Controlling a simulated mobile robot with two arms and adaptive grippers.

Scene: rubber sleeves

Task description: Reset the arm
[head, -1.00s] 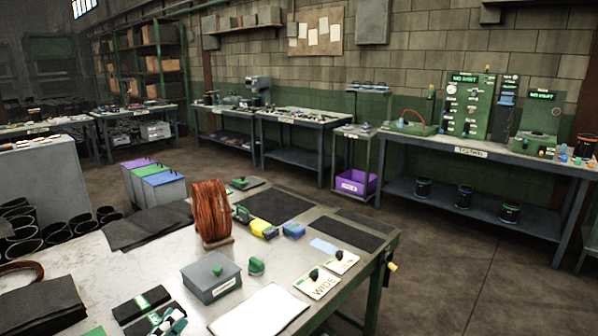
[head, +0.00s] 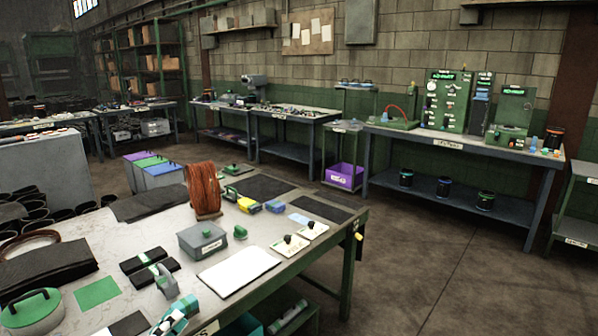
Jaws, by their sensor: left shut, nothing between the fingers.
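My left gripper (head: 182,308) shows only in part at the bottom of the head view, left of the middle, as a teal and grey shape over the near edge of the workbench (head: 225,312). It is shut with nothing in it. Most of its arm is out of the picture. My right gripper is not in view.
A grey box (head: 203,242), a copper coil (head: 203,190) and two white cards (head: 289,247) stand or lie farther back on the bench. A green-lidded container (head: 33,308) and a green square (head: 97,291) are at left. The floor (head: 420,265) at right is clear.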

